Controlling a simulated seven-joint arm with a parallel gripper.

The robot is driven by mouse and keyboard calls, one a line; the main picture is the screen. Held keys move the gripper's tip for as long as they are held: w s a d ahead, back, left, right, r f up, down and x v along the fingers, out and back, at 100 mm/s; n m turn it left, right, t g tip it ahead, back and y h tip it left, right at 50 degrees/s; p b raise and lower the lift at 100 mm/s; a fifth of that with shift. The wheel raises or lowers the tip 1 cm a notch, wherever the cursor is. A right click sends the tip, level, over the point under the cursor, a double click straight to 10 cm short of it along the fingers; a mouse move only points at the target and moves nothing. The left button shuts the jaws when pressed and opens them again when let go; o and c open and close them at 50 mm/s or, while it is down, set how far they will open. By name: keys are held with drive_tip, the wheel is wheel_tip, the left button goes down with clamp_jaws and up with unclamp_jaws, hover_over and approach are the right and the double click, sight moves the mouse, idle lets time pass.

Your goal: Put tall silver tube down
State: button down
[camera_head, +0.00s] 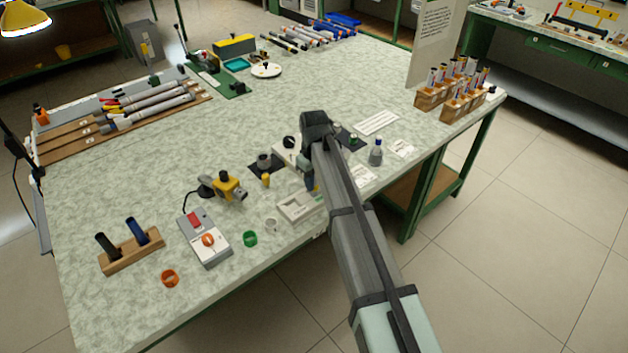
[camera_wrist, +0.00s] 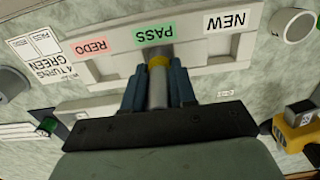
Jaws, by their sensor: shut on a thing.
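My gripper (camera_wrist: 157,88) is shut on the silver tube (camera_wrist: 157,94), which has a yellow band near its end. In the wrist view the tube lies between the blue fingers, and its far end is close to the PASS label of a pale tray (camera_wrist: 110,66) marked REDO, PASS and NEW. I cannot tell whether the tube touches the tray. In the head view my gripper (camera_head: 312,183) is above the right end of the tray (camera_head: 290,214), near the table's front edge. My arm hides most of the tube there.
A grey box with a red display (camera_head: 205,240), a yellow device (camera_head: 228,186), a green ring (camera_head: 250,239) and a white ring (camera_head: 271,226) are left of the tray. A bottle (camera_head: 376,152) stands to the right. The table middle is mostly clear.

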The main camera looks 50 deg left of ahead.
drive_tip(key=shift+f, duration=0.15)
drive_tip(key=c, duration=0.9)
unclamp_jaws()
